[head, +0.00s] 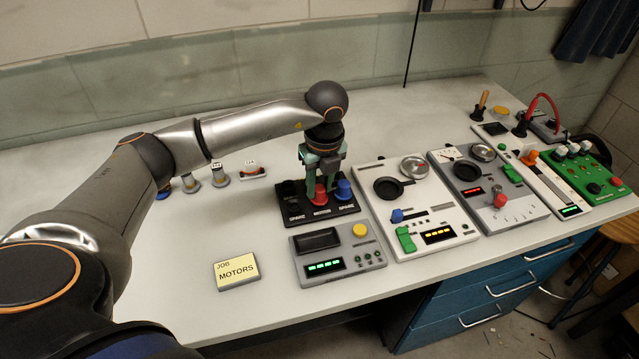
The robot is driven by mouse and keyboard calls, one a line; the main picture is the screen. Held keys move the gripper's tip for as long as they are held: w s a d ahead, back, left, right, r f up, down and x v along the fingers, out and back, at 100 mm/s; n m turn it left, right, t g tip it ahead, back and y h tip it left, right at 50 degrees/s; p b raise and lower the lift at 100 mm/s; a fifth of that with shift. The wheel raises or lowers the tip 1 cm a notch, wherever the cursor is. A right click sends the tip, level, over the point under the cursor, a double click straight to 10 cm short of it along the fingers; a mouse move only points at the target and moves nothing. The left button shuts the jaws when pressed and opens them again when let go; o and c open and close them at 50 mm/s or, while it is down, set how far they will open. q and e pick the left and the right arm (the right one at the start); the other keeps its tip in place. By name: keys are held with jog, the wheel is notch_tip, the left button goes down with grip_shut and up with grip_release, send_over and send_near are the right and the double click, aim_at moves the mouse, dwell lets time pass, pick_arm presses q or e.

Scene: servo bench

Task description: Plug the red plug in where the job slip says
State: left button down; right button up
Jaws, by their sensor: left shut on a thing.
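My left gripper (322,184) points down over the middle of this panel, shut on the red plug (320,195). The red plug is upright at the middle position, behind the middle label. I cannot tell how deep it sits. A blue plug (343,189) stands at the right position; a black piece (289,190) stands at the left. My right gripper is out of view.
A grey unit (341,255) with a green display is just in front of the panel. White (416,213) and grey (490,195) instrument panels stand close on the right. Several small knob-like parts (220,174) are at the back left. The bench's front left is clear around the slip.

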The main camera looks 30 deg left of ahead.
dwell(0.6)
pick_arm(q)
jog(key=c, duration=0.5)
grip_release()
jog(key=shift+s+d+r+p, duration=0.1)
jog(key=shift+d+r+p, duration=0.05)
jog(key=shift+r+p, duration=0.95)
jog(key=shift+s+d+r+p, duration=0.1)
jog(key=shift+r+p, duration=0.6)
jog(key=shift+r, duration=0.65)
notch_tip(320, 180, up, 4)
jog(key=p, duration=0.2)
jog(key=shift+p, duration=0.3)
